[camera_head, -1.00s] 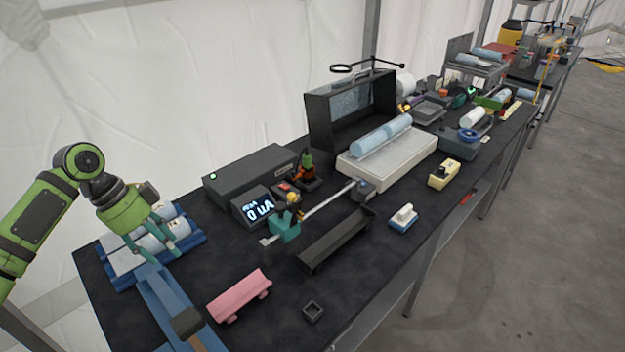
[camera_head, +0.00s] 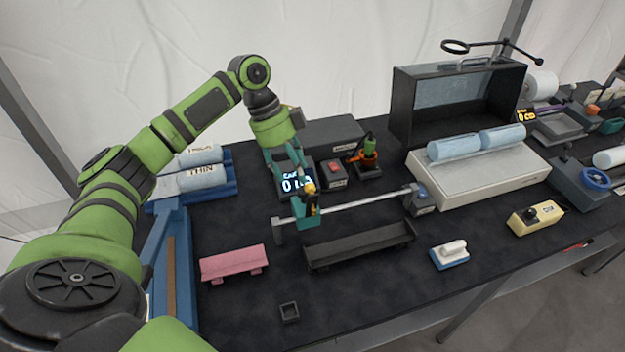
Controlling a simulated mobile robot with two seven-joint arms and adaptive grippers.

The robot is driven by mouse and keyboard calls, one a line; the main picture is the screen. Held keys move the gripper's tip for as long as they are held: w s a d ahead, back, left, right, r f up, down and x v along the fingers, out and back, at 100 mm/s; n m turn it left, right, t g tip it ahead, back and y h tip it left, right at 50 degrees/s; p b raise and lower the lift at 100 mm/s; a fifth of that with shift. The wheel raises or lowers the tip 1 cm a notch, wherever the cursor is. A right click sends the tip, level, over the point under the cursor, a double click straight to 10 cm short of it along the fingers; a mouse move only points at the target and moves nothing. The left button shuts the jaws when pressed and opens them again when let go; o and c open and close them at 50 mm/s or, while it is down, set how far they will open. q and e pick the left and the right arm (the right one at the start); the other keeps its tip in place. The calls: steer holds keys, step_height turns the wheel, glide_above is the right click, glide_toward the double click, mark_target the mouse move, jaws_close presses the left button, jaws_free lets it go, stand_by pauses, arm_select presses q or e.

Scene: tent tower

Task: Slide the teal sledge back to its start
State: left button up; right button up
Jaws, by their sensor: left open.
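The teal sledge (camera_head: 305,212) sits on a grey rail (camera_head: 365,199), near the rail's left end, with a yellow and dark knob on top. My left gripper (camera_head: 293,177) is teal-fingered and open. Its fingers point down just above and behind the sledge, close to the knob. I cannot tell whether they touch it. The fingers partly cover a small display box (camera_head: 290,184). My right gripper is not in view.
A red-button box (camera_head: 334,173) and orange-green tool (camera_head: 367,152) stand behind the rail.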

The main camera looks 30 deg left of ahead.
mark_target(303, 189)
arm_select(q)
steer(key=x, duration=0.1)
steer(key=p+x, duration=0.1)
steer(key=shift+s+f, duration=0.25)
steer(key=shift+f, duration=0.05)
steer(key=shift+p+x, duration=0.3)
steer(key=shift+x, duration=0.7)
steer(key=shift+w+d+f, duration=0.2)
steer(key=shift+w, duration=0.05)
steer(key=shift+f, duration=0.1)
jaws_close()
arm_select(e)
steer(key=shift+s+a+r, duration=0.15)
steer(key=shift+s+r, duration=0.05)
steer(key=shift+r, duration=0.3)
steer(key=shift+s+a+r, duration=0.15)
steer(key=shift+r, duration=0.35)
